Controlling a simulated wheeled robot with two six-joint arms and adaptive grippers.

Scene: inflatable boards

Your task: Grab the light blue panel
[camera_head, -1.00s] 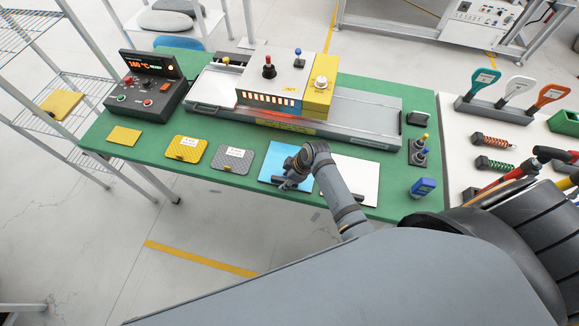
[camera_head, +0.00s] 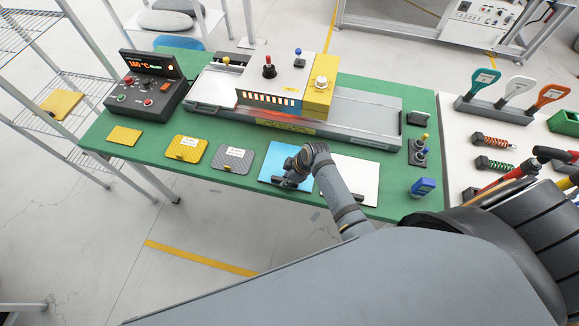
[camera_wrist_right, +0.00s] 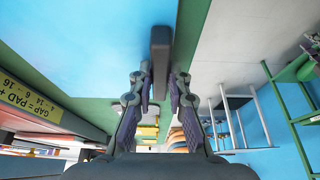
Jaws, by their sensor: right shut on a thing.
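The light blue panel (camera_head: 277,160) lies flat at the front edge of the green table, left of a white panel (camera_head: 362,180). My right gripper (camera_head: 290,183) is over its front part, and my forearm hides its right side. In the right wrist view the panel (camera_wrist_right: 95,45) fills the upper left. A grey bar (camera_wrist_right: 160,50), seemingly the panel's handle, stands between the fingers of my right gripper (camera_wrist_right: 158,88), which is shut on it. The head view does not show the grip clearly. My left gripper is out of view.
Grey (camera_head: 232,159) and yellow (camera_head: 186,149) pads lie left of the panel. A machine (camera_head: 270,80) with a long metal bed stands behind it. A control box (camera_head: 150,95) is at the back left, and a blue device (camera_head: 423,187) at the right.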

